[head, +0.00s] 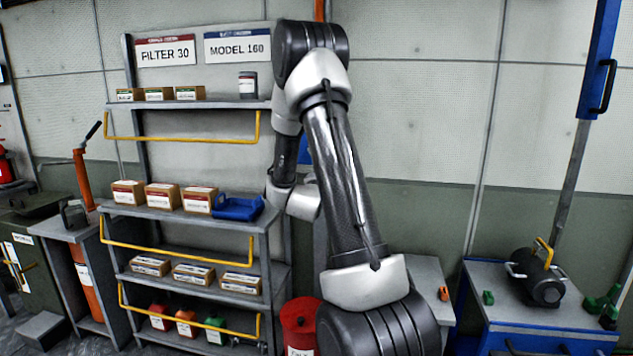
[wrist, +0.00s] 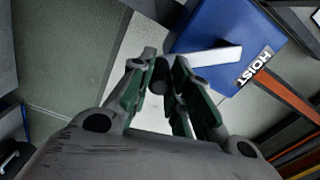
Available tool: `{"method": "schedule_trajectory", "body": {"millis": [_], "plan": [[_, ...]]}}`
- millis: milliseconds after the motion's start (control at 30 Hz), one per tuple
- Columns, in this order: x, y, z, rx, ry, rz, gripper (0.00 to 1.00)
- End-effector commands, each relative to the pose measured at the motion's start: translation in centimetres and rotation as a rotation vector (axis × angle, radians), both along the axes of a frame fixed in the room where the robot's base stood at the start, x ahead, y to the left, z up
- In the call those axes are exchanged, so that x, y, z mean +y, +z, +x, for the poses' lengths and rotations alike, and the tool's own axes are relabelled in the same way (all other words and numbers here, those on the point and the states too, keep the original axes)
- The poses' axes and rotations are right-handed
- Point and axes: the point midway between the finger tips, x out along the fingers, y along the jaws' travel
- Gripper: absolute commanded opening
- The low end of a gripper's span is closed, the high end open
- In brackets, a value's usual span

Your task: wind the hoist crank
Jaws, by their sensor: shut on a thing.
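The hoist is a blue box (wrist: 225,35) with a white HOIST label, at the upper right of the wrist view. A pale bar, seemingly the crank arm (wrist: 215,56), crosses its face toward my fingers. My gripper (wrist: 164,68) is shut on a dark round grip, seemingly the crank handle (wrist: 160,76), which shows between the fingertips. The fingers hide part of it. In the head view my arm covers the gripper and crank. Only a sliver of blue (head: 305,150), likely the hoist, shows behind the arm.
A shelf rack (head: 190,212) with boxes and yellow rails stands left of my arm. A red canister (head: 299,322) is below. A blue-edged bench (head: 540,312) with a dark cylinder (head: 538,277) is at right. Orange and dark strips (wrist: 285,100) lie beside the hoist in the wrist view.

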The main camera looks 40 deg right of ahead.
Motion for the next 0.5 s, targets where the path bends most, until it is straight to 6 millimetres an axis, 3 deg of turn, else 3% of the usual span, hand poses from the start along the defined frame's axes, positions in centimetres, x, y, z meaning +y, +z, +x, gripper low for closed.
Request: {"method": "schedule_trajectory", "body": {"millis": [500], "plan": [[-1.8, 3.4, -2.5, 0.378, -0.005, -0.289, 0.00]]}}
